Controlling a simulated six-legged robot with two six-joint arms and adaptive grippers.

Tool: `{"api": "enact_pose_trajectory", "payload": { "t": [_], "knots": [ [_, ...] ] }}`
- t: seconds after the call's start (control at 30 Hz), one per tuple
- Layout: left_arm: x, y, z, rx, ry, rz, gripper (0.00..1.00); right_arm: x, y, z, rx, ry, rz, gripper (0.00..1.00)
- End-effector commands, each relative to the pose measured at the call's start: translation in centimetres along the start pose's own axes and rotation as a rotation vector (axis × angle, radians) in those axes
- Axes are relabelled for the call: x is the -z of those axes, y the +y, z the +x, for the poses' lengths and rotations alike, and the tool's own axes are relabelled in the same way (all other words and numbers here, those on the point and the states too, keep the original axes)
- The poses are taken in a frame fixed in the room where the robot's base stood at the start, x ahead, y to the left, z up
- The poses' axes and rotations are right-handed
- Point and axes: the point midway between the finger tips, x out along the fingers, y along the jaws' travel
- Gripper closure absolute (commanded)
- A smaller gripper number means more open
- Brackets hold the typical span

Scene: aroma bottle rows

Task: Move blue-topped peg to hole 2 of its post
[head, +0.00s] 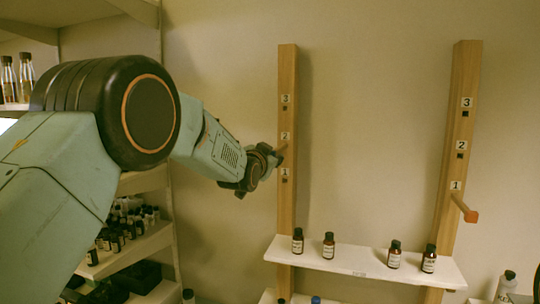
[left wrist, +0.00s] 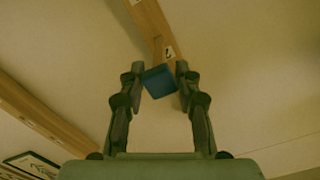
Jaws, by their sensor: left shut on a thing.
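The blue-topped peg shows its blue square end (left wrist: 160,82) in the left wrist view, with its wooden shaft (left wrist: 158,48) running toward a post. My left gripper (left wrist: 160,85) is shut on it, one finger on each side. In the head view my left gripper (head: 264,168) is beside the left post (head: 287,70). The peg's shaft (head: 281,151) shows just below label 2 (head: 285,135), but its blue end is hidden by the gripper. I cannot tell whether the tip is in a hole. Label 1 (head: 285,172) and label 3 (head: 285,98) are visible. My right gripper is out of view.
The right post (head: 465,75) carries an orange-ended peg (head: 470,216) below its label 1. A white shelf (head: 340,262) with several dark bottles crosses low between the posts. Shelves of bottles (head: 125,225) stand at left. The wall space between the posts is clear.

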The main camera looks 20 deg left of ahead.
Motion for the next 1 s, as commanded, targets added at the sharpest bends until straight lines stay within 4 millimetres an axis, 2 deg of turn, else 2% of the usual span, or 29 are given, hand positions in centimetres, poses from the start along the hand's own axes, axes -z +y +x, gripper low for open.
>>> {"api": "enact_pose_trajectory", "payload": {
  "t": [0.93,0.97,1.0],
  "knots": [
    [0.1,0.0,2.0,0.0,0.0,0.0,0.99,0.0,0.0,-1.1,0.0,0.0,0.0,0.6],
    [0.1,0.0,2.0,0.0,0.001,0.0,0.66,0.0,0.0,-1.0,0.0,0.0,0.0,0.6],
    [0.1,0.0,2.0,0.0,0.0,0.0,0.62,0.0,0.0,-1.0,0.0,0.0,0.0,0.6]
  ]
}}
